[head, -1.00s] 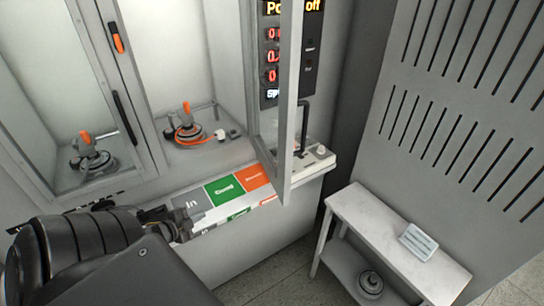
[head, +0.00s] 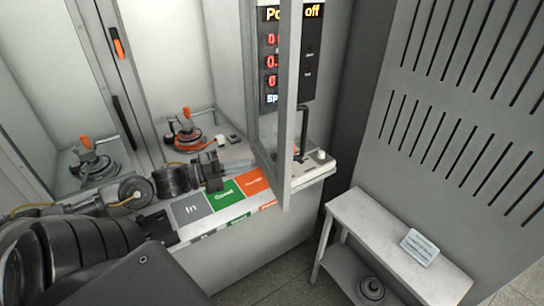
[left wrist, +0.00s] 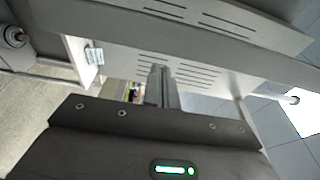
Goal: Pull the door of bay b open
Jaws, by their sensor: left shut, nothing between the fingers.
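A glazed door (head: 292,110) with a grey frame stands swung out from the middle bay, seen nearly edge-on, with a black bar handle (head: 301,130). The middle bay behind it shows open, with a hub motor fixture with an orange lever (head: 186,130) inside. I cannot read a bay letter. My left gripper (head: 216,168) is shut and empty above the bench ledge in front of this bay, left of the door and apart from it. Its shut fingers (left wrist: 160,86) also show in the left wrist view. My right gripper is not in view.
The left bay's door is closed, with a black handle (head: 124,118) and orange latch (head: 117,43). A grey, green and orange sign strip (head: 225,193) lies along the ledge. A white side table (head: 375,222) with a card (head: 419,246) stands right; floor between is clear.

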